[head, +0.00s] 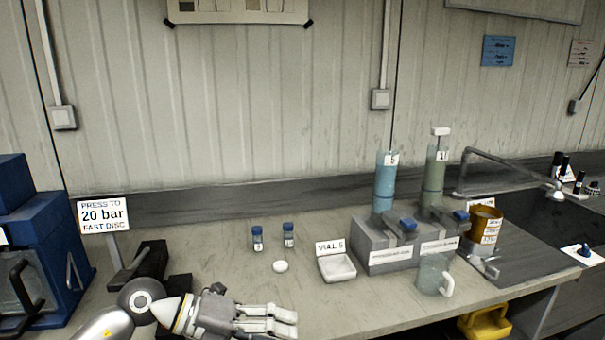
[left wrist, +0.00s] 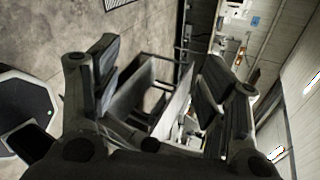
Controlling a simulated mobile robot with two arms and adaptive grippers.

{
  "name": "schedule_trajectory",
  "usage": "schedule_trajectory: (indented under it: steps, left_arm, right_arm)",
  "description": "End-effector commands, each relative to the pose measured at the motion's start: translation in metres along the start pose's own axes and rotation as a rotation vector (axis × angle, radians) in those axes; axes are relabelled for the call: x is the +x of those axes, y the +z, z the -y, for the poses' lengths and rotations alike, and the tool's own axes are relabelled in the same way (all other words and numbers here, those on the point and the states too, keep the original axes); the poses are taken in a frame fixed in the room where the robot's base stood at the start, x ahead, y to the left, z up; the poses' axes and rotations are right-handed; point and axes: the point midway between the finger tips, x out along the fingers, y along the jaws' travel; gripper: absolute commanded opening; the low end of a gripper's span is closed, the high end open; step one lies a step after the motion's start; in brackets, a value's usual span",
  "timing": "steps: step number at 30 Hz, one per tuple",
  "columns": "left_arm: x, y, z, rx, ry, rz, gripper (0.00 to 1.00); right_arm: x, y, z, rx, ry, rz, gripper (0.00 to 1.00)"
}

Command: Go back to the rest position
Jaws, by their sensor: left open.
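My left gripper (head: 268,320) is at the bottom of the head view, over the front part of the bench, with its fingers pointing right. In the left wrist view its two fingers (left wrist: 160,88) are spread apart with nothing between them. Past them that view shows the floor and furniture. My right gripper is in neither view.
The bench (head: 215,266) holds two blue-capped vials (head: 257,238) (head: 289,235), a white disc (head: 280,266), a white tray (head: 337,267), a grey dispenser block (head: 390,248) and a clear mug (head: 432,275). A blue press (head: 40,250) stands left. A sink (head: 560,225) is right.

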Motion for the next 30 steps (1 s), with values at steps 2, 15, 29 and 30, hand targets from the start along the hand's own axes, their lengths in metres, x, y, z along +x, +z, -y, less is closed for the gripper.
schedule_trajectory:
  steps: [2,15,29,30]
  left_arm:
    - [0.012,-0.005,0.031,-0.033,-0.186,0.046,0.68]
    - [-0.050,0.037,0.091,-0.520,-0.947,0.551,0.68]
    - [-0.107,0.011,-0.106,-1.453,-0.986,1.233,0.68]
    - [-0.106,-0.003,-0.127,-1.544,-0.945,1.282,0.68]
  right_arm:
    - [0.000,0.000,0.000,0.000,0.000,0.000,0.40]
    - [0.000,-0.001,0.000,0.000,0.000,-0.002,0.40]
    - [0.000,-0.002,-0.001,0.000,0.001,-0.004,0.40]
    - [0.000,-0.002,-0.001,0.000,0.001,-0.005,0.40]
